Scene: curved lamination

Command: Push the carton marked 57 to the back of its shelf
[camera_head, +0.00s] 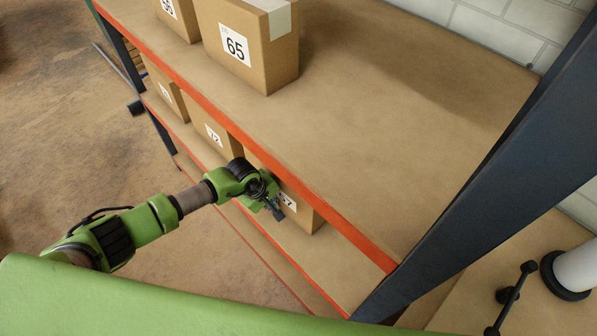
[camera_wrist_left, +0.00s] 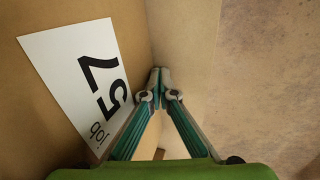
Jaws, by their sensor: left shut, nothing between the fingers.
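The carton marked 57 (camera_head: 307,213) stands on the lower shelf (camera_head: 342,272), partly hidden by the upper shelf and my left gripper. Its white label (camera_head: 288,202) faces the aisle. My left gripper (camera_head: 275,209) is shut and empty at the carton's front face, beside the label. In the left wrist view, the carton's face (camera_wrist_left: 120,25) and label (camera_wrist_left: 75,75) fill the left side. The shut fingertips (camera_wrist_left: 159,73) lie just right of the label. I cannot tell whether they touch the carton. My right gripper is not in view.
The upper shelf (camera_head: 410,130) with its orange front beam overhangs the carton. A carton marked 65 (camera_head: 279,62) stands on it. Other cartons (camera_head: 203,118) stand farther left on the lower shelf. A dark upright (camera_head: 480,180) is at the right. The aisle floor is open at left.

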